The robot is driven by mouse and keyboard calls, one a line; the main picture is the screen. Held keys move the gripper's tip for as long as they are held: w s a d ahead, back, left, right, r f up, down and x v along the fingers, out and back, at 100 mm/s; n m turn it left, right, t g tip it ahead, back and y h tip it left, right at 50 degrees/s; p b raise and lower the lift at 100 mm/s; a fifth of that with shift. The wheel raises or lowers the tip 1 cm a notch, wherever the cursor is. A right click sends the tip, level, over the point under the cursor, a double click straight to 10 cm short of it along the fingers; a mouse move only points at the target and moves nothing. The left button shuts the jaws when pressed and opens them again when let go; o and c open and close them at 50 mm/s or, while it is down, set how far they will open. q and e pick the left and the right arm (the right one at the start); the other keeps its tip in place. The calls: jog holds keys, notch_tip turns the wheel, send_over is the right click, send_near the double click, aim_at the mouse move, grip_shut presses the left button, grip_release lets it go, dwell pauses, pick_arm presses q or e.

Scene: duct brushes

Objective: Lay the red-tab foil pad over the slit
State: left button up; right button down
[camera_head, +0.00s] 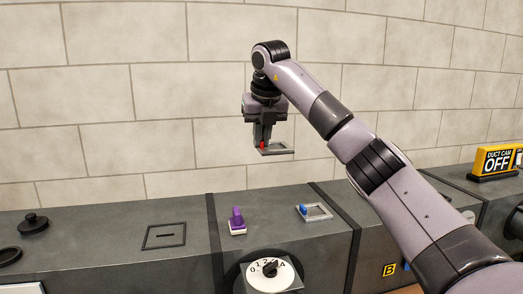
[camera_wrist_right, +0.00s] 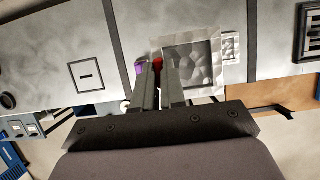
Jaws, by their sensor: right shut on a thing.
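The red-tab foil pad (camera_head: 279,149) is a square grey frame with a red tab, held in the air above the duct in the head view. My right gripper (camera_head: 263,143) is shut on its red tab. In the right wrist view the pad (camera_wrist_right: 193,60) reaches out to the right of the fingers, and the red tab (camera_wrist_right: 157,66) shows between them. The slit (camera_head: 164,236) is a short dark line inside a black square outline on the duct top, left of and below the pad. It also shows in the right wrist view (camera_wrist_right: 86,76). My left gripper is not in view.
A purple-handled piece (camera_head: 237,221) and a blue-tab pad (camera_head: 317,212) sit on the duct top. A numbered dial (camera_head: 270,273) is on the front. A black knobbed lid (camera_head: 33,223) stands left. An OFF sign (camera_head: 496,162) stands right. The duct around the slit is clear.

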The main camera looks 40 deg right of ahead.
jog(key=shift+r+p, duration=1.3)
jog(key=shift+r, duration=0.05)
jog(key=shift+r+p, duration=0.65)
jog(key=shift+r, duration=0.2)
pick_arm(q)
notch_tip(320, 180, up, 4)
pick_arm(e)
jog(key=shift+f, duration=0.15)
